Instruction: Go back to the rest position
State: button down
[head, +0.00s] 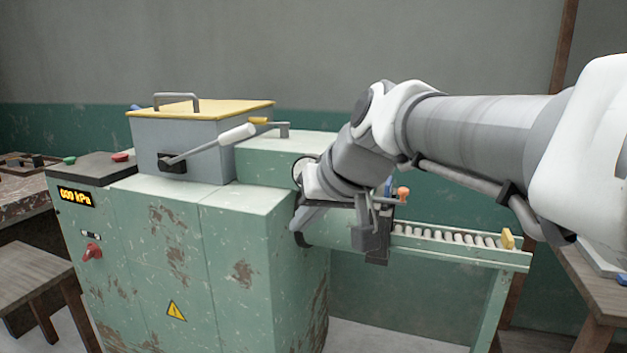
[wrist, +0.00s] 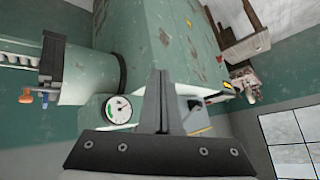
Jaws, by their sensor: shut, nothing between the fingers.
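My gripper (wrist: 158,75) shows in the wrist view with its two dark fingers together and nothing between them. Behind it is the pale green, rust-worn clay machine (wrist: 190,35), with a round gauge (wrist: 119,108) to the left of the fingers. In the head view my arm reaches in from the right and bends down in front of the right part of the machine (head: 235,265). The arm hides part of the machine's barrel.
A roller track (head: 450,236) with a yellow block (head: 508,238) extends right from the barrel. A dark frame (head: 377,255) with an orange knob (head: 403,194) is at the barrel's mouth. A yellow-lidded hopper (head: 200,110) has a lever (head: 210,146). A wooden stool (head: 35,275) stands left.

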jog(key=s+d+f+m+g+h, duration=0.1)
jog(key=s+d+f+m+h, duration=0.1)
jog(key=s+d+f, duration=0.55)
jog(key=s+d+f+m+h, duration=0.1)
jog(key=s+d+f+h, duration=0.25)
jog(key=s+d, duration=0.55)
notch_tip(320, 180, up, 27)
jog(key=s+p, duration=0.1)
jog(key=p, duration=2.7)
jog(key=shift+s+a, duration=0.15)
jog(key=shift+a, duration=0.3)
